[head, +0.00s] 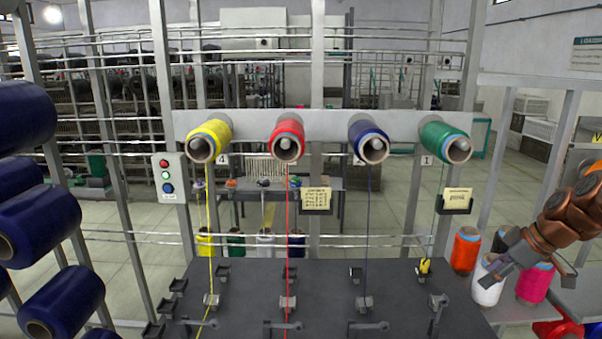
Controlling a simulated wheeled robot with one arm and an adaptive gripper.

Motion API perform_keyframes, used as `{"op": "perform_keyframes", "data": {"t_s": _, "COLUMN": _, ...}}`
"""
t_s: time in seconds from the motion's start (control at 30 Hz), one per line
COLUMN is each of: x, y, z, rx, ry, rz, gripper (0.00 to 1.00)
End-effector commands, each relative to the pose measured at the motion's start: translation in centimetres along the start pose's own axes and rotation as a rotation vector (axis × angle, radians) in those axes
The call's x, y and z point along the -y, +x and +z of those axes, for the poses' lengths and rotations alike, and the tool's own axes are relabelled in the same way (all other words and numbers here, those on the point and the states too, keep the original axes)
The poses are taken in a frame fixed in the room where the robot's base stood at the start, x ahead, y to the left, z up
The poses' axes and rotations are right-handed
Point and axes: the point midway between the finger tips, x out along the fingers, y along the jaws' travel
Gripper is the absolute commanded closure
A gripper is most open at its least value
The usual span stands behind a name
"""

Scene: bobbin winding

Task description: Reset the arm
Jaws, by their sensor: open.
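My arm comes in from the right edge, copper-coloured with dark bands. My gripper (528,278) is at the lower right, with its grey fingers spread apart and nothing seen between them. It overlaps the white spool (487,280) and the pink spool (535,284) in the picture; I cannot tell whether it touches them. Part of the far finger side is hidden by the arm.
Yellow (209,140), red (287,137), blue (368,141) and green (444,142) bobbins sit on the rail, with threads hanging to the dark table (324,280). An orange spool (465,251) stands left of my gripper. A button box (169,177) is on the left post.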

Motion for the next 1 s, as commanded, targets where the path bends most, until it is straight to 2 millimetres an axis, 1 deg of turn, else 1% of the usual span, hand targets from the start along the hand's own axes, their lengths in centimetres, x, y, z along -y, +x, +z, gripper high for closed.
{"op": "perform_keyframes", "data": {"t_s": 0.17, "x": 1.8, "y": 0.0, "z": -1.9, "rx": 0.006, "ry": -0.003, "rz": -0.017, "gripper": 0.47}}
{"op": "perform_keyframes", "data": {"t_s": 0.37, "x": 4.7, "y": 0.3, "z": -4.2, "rx": 0.02, "ry": 0.001, "rz": -0.045, "gripper": 0.47}}
{"op": "perform_keyframes", "data": {"t_s": 0.47, "x": 6.7, "y": 0.4, "z": -5.5, "rx": 0.033, "ry": 0.002, "rz": -0.06, "gripper": 0.47}}
{"op": "perform_keyframes", "data": {"t_s": 0.57, "x": 9.1, "y": 0.6, "z": -6.8, "rx": 0.05, "ry": 0.007, "rz": -0.079, "gripper": 0.47}}
{"op": "perform_keyframes", "data": {"t_s": 0.67, "x": 12.2, "y": 0.9, "z": -8.1, "rx": 0.079, "ry": 0.017, "rz": -0.099, "gripper": 0.47}}
{"op": "perform_keyframes", "data": {"t_s": 0.7, "x": 13.8, "y": 1.0, "z": -8.6, "rx": 0.093, "ry": 0.023, "rz": -0.107, "gripper": 0.47}}
{"op": "perform_keyframes", "data": {"t_s": 0.77, "x": 16.4, "y": 1.2, "z": -9.1, "rx": 0.123, "ry": 0.037, "rz": -0.117, "gripper": 0.47}}
{"op": "perform_keyframes", "data": {"t_s": 0.8, "x": 18.3, "y": 1.4, "z": -9.3, "rx": 0.146, "ry": 0.05, "rz": -0.126, "gripper": 0.47}}
{"op": "perform_keyframes", "data": {"t_s": 0.87, "x": 20.9, "y": 1.5, "z": -9.3, "rx": 0.18, "ry": 0.072, "rz": -0.127, "gripper": 0.47}}
{"op": "perform_keyframes", "data": {"t_s": 0.9, "x": 22.7, "y": 1.8, "z": -9.1, "rx": 0.207, "ry": 0.09, "rz": -0.13, "gripper": 0.47}}
{"op": "perform_keyframes", "data": {"t_s": 0.97, "x": 25.1, "y": 1.9, "z": -8.7, "rx": 0.242, "ry": 0.12, "rz": -0.127, "gripper": 0.47}}
{"op": "perform_keyframes", "data": {"t_s": 1.0, "x": 26.8, "y": 2.1, "z": -8.2, "rx": 0.27, "ry": 0.142, "rz": -0.123, "gripper": 0.47}}
